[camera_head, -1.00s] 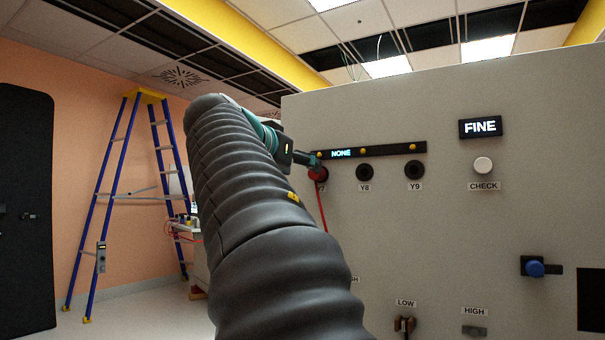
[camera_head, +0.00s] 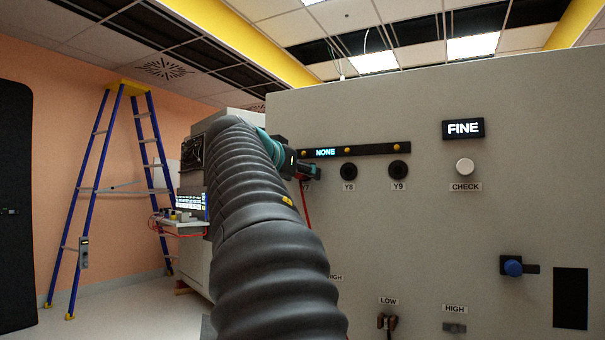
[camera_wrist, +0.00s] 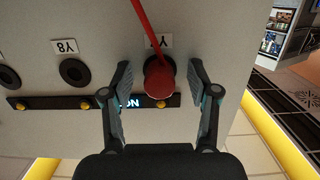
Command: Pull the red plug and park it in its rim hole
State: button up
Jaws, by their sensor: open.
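The red plug (camera_wrist: 159,80) sits in a socket at the left end of the panel's row, with a red cable (camera_wrist: 146,25) running from it. In the head view the red plug (camera_head: 304,173) is partly hidden by my arm and gripper. My gripper (camera_wrist: 160,90) is open, one finger on either side of the plug; I cannot tell whether they touch it. In the head view my gripper (camera_head: 304,169) is at the panel face. The dark sockets Y8 (camera_head: 348,171) and Y9 (camera_head: 398,170) look empty. I cannot tell which opening is the rim hole.
A black strip (camera_head: 380,149) with a NONE display and yellow knobs runs just above the sockets. The panel (camera_head: 420,240) also carries a FINE display (camera_head: 463,129), a white CHECK button (camera_head: 464,166) and a blue knob (camera_head: 513,267). A ladder (camera_head: 100,190) stands at left.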

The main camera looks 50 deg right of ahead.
grip_shut()
jog(key=shift+a, duration=0.1)
jog(key=f+b+v, duration=0.1)
jog(key=b+v, duration=0.1)
jog(key=v, duration=0.4)
jog(key=shift+a, duration=0.3)
dwell(0.3)
jog(key=shift+s+d, duration=0.1)
jog(key=shift+r+p+x, duration=0.2)
jog(key=shift+p+x, duration=0.2)
jog(key=shift+x, duration=0.9)
jog(key=shift+r+p+x, duration=0.2)
jog(key=shift+p+x, duration=0.15)
jog(key=shift+x, duration=0.95)
